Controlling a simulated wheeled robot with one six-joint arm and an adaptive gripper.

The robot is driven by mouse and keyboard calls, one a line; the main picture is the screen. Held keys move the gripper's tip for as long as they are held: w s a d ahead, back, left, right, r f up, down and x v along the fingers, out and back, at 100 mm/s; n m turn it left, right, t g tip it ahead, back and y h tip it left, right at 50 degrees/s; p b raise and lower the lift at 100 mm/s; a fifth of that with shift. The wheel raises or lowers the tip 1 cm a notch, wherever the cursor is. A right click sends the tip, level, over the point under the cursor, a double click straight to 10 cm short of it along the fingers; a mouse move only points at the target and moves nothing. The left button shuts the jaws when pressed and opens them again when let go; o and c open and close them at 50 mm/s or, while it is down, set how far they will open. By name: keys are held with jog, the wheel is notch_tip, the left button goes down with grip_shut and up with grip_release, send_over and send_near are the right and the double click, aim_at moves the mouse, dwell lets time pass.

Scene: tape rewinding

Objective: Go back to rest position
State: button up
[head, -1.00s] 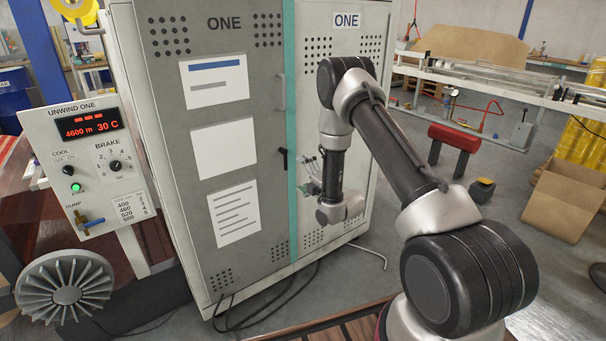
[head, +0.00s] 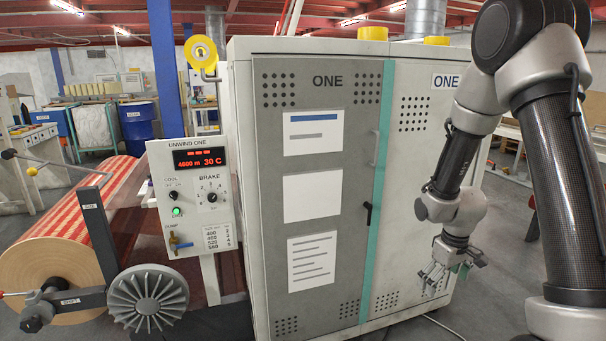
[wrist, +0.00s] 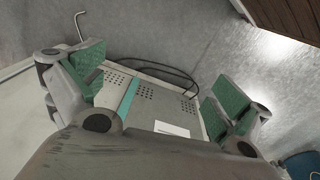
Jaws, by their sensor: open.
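My gripper (head: 447,280) hangs in front of the right part of the cabinet marked ONE in the head view, fingers pointing down. In the wrist view my gripper (wrist: 155,85) shows its two green-padded fingers spread wide with nothing between them. My arm comes in from the right side of the head view and bends down to the gripper. The grey cabinet (head: 345,75) stands behind it; its lower part also shows in the wrist view (wrist: 150,105).
The unwind control panel (head: 230,232) reads 4600 m and 30 C. Below it is a grey handwheel (head: 148,300), beside a striped roll (head: 45,265) at the left. A black cable (wrist: 150,65) lies on the floor by the cabinet. Grey floor is clear at the lower right.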

jog(key=s+r+m+t, duration=0.1)
jog(key=s+r+m, duration=0.1)
jog(key=s+r, duration=0.9)
jog(key=s+a+r+m+t, duration=0.1)
jog(key=s+r+m+t, duration=0.1)
jog(key=s+r, duration=0.8)
notch_tip(320, 180, up, 8)
jog(key=shift+s+f+m, duration=0.15)
jog(key=shift+s+m, duration=0.15)
jog(key=shift+s, duration=0.1)
